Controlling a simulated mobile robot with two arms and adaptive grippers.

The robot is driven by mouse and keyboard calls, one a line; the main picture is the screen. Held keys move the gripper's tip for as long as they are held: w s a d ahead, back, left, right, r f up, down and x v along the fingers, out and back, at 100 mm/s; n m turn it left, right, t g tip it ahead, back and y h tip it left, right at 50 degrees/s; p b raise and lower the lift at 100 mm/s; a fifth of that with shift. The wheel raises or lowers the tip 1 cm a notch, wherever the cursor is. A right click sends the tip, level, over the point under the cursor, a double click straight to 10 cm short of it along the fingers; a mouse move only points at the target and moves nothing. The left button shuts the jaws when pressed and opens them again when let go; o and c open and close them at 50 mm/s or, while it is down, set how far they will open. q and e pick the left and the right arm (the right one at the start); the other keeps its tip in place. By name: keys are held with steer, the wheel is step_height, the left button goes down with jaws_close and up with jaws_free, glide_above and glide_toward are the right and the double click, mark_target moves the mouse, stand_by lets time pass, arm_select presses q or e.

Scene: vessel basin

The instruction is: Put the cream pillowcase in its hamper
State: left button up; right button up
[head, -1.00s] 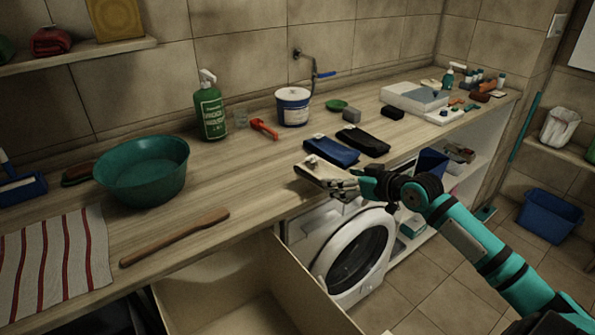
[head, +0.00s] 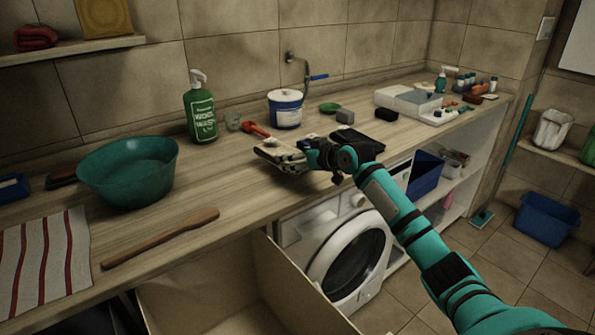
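The cream pillowcase (head: 278,153) is a small folded cream cloth at the tip of my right gripper (head: 303,158), over the counter's middle. The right gripper's fingers are closed on its right end; its arm comes in from the lower right. I cannot tell if the cloth touches the worktop. An open light-brown bin (head: 275,277) stands below the counter's front edge, beside the washing machine; its visible inside looks empty. I cannot tell whether this is the hamper. My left gripper is not in view.
A green bowl (head: 128,172), wooden stick (head: 160,238), striped cloth (head: 42,262), green bottle (head: 200,112) and white tub (head: 286,110) stand on the counter. A black folded cloth (head: 357,143) lies behind my arm. The washing machine (head: 350,262) and blue floor tub (head: 547,218) are lower right.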

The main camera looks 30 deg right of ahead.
step_height(320, 180, down, 3)
steer(key=shift+f+b, duration=0.2)
steer(key=shift+b, duration=0.45)
steer(key=shift+s+r, duration=0.1)
steer(key=shift+r, duration=0.05)
steer(key=o, duration=1.3)
steer(key=shift+c, duration=0.2)
